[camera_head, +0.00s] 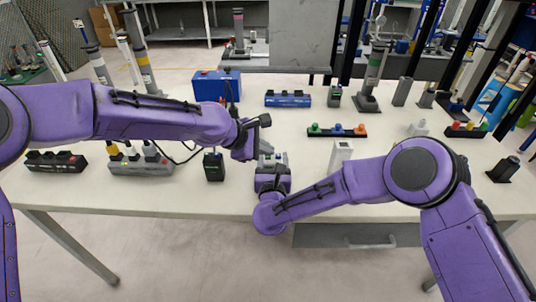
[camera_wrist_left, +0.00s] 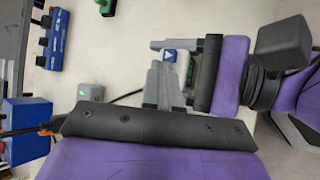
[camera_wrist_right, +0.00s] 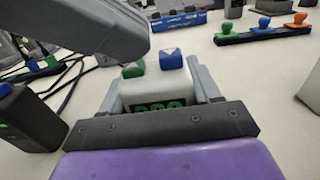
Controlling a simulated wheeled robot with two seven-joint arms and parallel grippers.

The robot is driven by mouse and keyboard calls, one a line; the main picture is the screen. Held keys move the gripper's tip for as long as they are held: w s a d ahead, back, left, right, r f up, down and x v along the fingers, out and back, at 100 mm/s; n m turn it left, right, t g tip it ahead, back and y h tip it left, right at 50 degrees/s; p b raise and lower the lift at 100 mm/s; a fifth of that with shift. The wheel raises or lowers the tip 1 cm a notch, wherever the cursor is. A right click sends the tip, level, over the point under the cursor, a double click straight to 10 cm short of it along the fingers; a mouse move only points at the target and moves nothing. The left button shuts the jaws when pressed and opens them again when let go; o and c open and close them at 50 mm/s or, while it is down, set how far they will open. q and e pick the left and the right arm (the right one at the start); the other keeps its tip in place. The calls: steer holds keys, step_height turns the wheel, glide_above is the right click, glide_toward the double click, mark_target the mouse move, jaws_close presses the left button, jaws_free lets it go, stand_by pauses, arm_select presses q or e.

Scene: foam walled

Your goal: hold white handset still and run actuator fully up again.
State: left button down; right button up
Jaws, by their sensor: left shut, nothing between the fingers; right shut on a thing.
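The white handset (camera_wrist_right: 155,90) has a green and a blue button on top and a small green display on its near face. My right gripper (camera_wrist_right: 157,85) is shut on it, one finger on each side. In the head view the handset is mostly hidden by my arms. My left gripper (camera_wrist_left: 160,80) is shut and empty, its fingertips close beside the handset's blue button (camera_wrist_left: 170,56). I cannot tell whether they touch. Several upright columns stand behind, among them a grey one with a green band (camera_head: 373,68); I cannot tell which is the actuator.
A blue box (camera_head: 217,86) and a blue block (camera_head: 288,99) lie behind. A black strip with coloured knobs (camera_head: 337,132) and a white block (camera_head: 341,153) are to the right. A dark handset (camera_head: 213,166) and a grey connector block (camera_head: 140,166) are to the left.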

mark_target(265, 157)
stand_by(0.4)
arm_select(q)
steer(key=shift+r, duration=0.9)
steer(key=shift+r, duration=2.5)
arm_select(e)
steer(key=o, duration=1.2)
steer(key=shift+s, duration=0.1)
